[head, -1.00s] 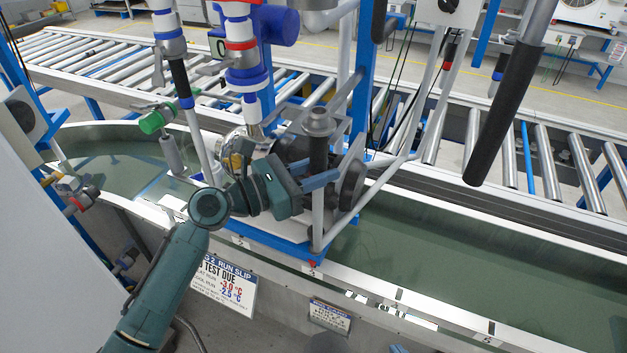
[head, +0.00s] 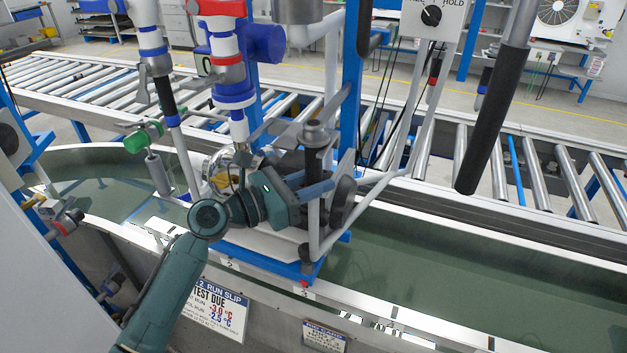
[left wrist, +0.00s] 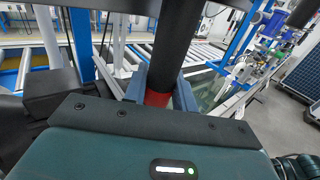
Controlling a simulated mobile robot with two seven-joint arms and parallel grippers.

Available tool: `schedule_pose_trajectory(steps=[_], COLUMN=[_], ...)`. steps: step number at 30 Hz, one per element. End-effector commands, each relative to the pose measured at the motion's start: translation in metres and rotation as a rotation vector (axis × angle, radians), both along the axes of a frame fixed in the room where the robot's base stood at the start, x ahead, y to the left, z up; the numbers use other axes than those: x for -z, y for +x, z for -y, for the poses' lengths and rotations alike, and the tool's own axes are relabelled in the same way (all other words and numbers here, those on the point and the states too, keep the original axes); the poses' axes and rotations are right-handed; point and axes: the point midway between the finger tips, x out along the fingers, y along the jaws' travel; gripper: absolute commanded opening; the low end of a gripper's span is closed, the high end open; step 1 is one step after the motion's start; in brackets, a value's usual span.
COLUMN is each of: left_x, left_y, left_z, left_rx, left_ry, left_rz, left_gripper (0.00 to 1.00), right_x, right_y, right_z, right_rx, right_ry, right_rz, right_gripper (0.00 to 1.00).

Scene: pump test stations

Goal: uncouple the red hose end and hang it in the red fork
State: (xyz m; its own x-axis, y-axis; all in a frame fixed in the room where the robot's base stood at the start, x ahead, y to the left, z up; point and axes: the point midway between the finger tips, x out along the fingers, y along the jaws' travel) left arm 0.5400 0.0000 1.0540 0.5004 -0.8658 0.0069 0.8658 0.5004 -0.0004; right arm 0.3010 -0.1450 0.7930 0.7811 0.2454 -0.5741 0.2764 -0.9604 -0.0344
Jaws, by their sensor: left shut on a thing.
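My left gripper (head: 320,188) is shut on an upright black hose end at the pump stand. In the left wrist view the black hose (left wrist: 174,45) rises between the two blue fingers (left wrist: 160,92), with a red band (left wrist: 157,98) at finger height. In the head view the dark upright part (head: 314,155) has a grey collar on top, and my gripper body partly hides what is around it. I cannot tell whether the hose end is coupled. I cannot make out the red fork for certain. My right gripper is not in view.
A white pipe with red and blue bands (head: 231,75) stands left of the gripper. White frame tubes (head: 395,165) and a blue post (head: 357,65) stand close on the right. A black-sleeved tube (head: 495,120) hangs further right. A green trough (head: 450,255) runs below.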

Motion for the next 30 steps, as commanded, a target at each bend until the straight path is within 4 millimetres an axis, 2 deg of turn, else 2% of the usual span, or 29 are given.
schedule_pose_trajectory(steps=[8,9,17,25,30], left_x=[-0.002,-0.002,-0.001,0.002,0.002], left_y=[0.000,0.000,0.000,-0.001,-0.009], left_z=[0.000,0.000,0.000,-0.001,-0.017], left_rx=[0.000,0.000,0.000,0.000,-0.001], left_ry=[-0.003,-0.003,-0.002,0.002,0.002], left_rz=[0.003,0.003,0.001,-0.002,-0.001], left_gripper=[0.00,0.30,0.51,0.52,0.52], right_x=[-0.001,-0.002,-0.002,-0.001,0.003], right_y=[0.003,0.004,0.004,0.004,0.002], right_z=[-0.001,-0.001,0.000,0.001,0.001], right_rx=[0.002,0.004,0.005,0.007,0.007], right_ry=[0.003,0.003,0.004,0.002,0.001], right_rz=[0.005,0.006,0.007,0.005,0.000], right_gripper=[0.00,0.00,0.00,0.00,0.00])
